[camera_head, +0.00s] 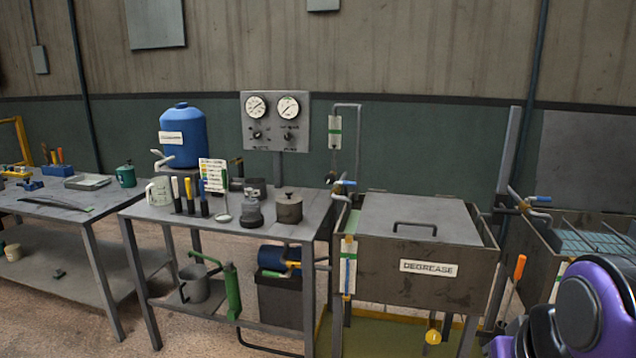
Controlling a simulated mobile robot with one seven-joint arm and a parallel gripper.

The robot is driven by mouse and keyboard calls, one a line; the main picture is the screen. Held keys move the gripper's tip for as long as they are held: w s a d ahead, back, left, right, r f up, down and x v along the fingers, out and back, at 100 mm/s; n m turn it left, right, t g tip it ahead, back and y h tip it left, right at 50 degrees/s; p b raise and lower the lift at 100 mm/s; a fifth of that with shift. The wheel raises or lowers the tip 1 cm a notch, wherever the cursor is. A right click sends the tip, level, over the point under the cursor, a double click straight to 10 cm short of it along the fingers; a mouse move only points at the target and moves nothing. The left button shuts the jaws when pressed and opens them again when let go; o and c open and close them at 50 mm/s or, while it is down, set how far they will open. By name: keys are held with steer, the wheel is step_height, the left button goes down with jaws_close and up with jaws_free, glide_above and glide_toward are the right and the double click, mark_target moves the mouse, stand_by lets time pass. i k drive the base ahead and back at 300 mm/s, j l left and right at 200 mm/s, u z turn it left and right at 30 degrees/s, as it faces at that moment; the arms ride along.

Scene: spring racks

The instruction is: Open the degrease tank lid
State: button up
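The degrease tank (376,276) is a dark metal box on legs right of centre, with a white DEGREASE label on its front. Its grey flat lid (440,212) lies over the top and looks closed. A dark bar handle (415,226) stands near the lid's front edge. A purple and black part of my own arm shows at the lower right, to the right of the tank. My gripper is not visible in this view.
A grey bench (150,212) with bottles, tools and a blue jug (183,136) stands left of the tank. Pipes with blue-handled valves (345,182) rise at the tank's left rear. Another open tank (590,240) stands at the right. An orange-handled tool (519,268) is between the tanks.

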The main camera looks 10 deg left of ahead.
mark_target(403, 217)
steer(key=i+j+u, duration=0.45)
steer(key=i+j, duration=0.4)
steer(key=j, duration=0.35)
steer(key=i+j+u, duration=0.45)
steer(key=i+j, duration=0.5)
steer(key=i+l+z, duration=0.1)
steer(key=z, duration=2)
steer(key=i+l, duration=0.25)
steer(key=l, duration=0.15)
steer(key=i+l, duration=0.25)
steer(key=l+z, duration=0.05)
steer(key=l, duration=0.05)
